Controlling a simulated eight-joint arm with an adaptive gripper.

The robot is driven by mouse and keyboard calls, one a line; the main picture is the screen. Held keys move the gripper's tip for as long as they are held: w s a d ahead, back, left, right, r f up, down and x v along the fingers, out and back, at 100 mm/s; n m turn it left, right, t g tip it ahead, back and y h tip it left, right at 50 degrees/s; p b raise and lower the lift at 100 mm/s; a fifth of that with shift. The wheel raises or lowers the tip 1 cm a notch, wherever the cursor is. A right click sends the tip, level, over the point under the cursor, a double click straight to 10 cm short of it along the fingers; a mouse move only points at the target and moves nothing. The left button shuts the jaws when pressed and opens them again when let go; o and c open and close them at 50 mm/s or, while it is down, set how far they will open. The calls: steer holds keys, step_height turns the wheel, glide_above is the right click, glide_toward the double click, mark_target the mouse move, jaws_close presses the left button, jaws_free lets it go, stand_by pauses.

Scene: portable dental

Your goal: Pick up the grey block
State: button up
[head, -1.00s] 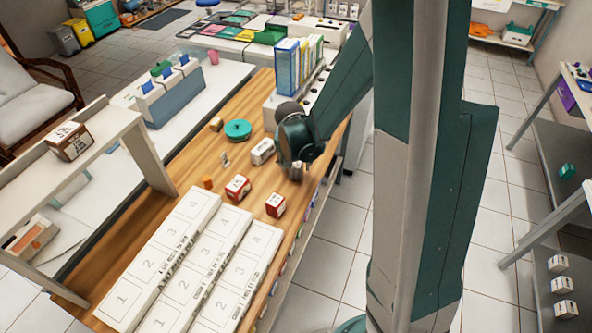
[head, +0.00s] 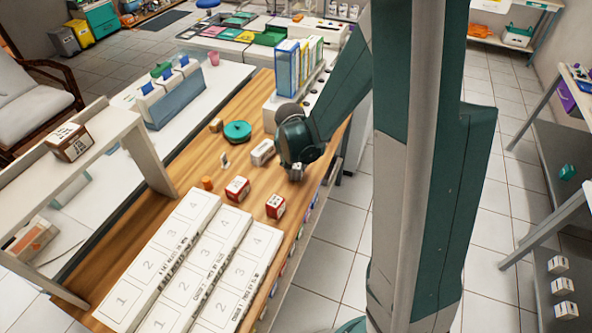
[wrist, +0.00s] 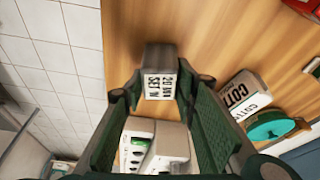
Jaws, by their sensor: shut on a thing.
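The grey block (wrist: 160,60) has a white label with black print and sits between the fingertips of my gripper (wrist: 158,90) in the wrist view. My gripper is shut on it, with a finger against each side. In the head view my gripper (head: 297,166) is low over the right edge of the wooden bench top, and only a small part of the block shows below it. I cannot tell whether the block touches the wood.
A white cotton box (head: 262,152) and a teal round lid (head: 237,131) stand just left of my gripper. Two red-and-white boxes (head: 237,188) are nearer the front, before numbered white trays (head: 205,310). Upright coloured folders (head: 290,65) stand behind. Tiled floor lies to the right.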

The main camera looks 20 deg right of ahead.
steer(key=shift+r, duration=0.15)
steer(key=shift+r+p, duration=0.9)
steer(key=shift+r, duration=3.95)
